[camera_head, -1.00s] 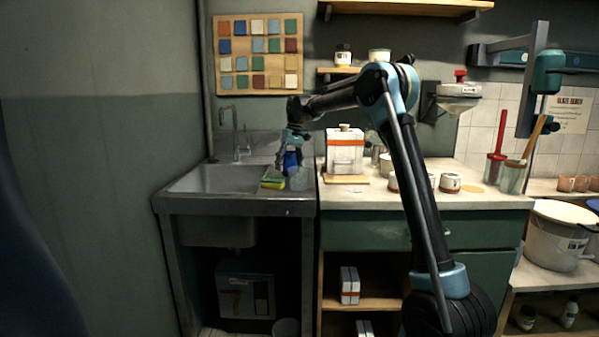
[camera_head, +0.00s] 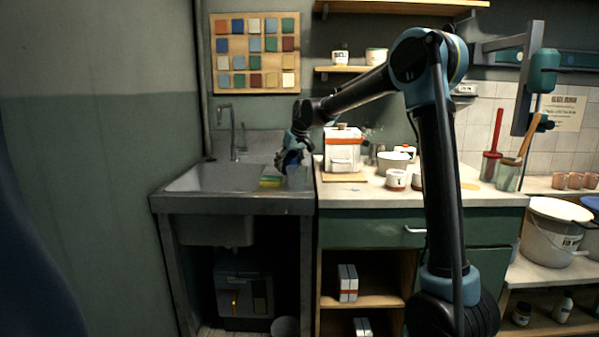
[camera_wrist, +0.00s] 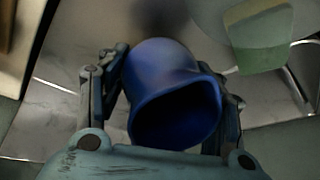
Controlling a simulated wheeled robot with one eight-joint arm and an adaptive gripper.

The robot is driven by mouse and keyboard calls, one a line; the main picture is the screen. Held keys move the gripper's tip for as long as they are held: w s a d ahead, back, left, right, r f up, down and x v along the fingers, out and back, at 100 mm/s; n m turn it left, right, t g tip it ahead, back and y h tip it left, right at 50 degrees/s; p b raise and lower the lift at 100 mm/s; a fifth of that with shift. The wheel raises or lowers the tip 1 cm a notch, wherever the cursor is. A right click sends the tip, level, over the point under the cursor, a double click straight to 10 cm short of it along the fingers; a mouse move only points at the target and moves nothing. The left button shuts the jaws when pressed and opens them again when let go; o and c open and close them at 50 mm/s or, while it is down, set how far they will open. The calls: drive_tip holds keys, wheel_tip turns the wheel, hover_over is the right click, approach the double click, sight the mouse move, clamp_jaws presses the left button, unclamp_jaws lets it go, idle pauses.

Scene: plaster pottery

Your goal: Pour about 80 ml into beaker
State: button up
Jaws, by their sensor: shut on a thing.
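My gripper (camera_head: 289,152) is over the right end of the sink in the head view, tilted. In the wrist view my gripper (camera_wrist: 172,82) is shut on a dark blue vessel (camera_wrist: 160,62), with one finger on each side. Its wide dark mouth faces the lower part of that view; no liquid can be made out inside. In the head view a pale grey-blue translucent shape, apparently the beaker (camera_head: 298,179), stands just below the gripper on the sink's right ledge. Its fill level is too small to read.
A yellow-green sponge (camera_head: 271,180) lies left of the beaker. The sink (camera_head: 215,180) is open to the left. A white box (camera_head: 343,150) and several pots, including a white bowl (camera_head: 393,162), stand on the counter (camera_head: 375,196) to the right.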

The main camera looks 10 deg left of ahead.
sight(289, 156)
drive_tip(key=shift+s+d+r+t, duration=0.1)
drive_tip(key=shift+s+t, duration=0.15)
drive_tip(key=shift+t, duration=0.05)
drive_tip(key=shift+s+d+r+t+y, duration=0.2)
drive_tip(key=shift+r+t+y, duration=0.15)
drive_tip(key=shift+r, duration=0.2)
drive_tip(key=shift+s+d+r+t+y, duration=0.15)
drive_tip(key=shift+r+t+y, duration=0.15)
drive_tip(key=shift+r, duration=0.2)
drive_tip(key=shift+a+r+t, duration=0.1)
drive_tip(key=shift+t, duration=0.15)
drive_tip(key=shift+s+r+t+y+p, duration=0.15)
drive_tip(key=shift+r+t+y+p, duration=0.2)
drive_tip(key=shift+t+y, duration=0.15)
drive_tip(key=shift+r+t+y+p, duration=0.45)
drive_tip(key=shift+r+t, duration=0.15)
drive_tip(key=shift+t, duration=0.1)
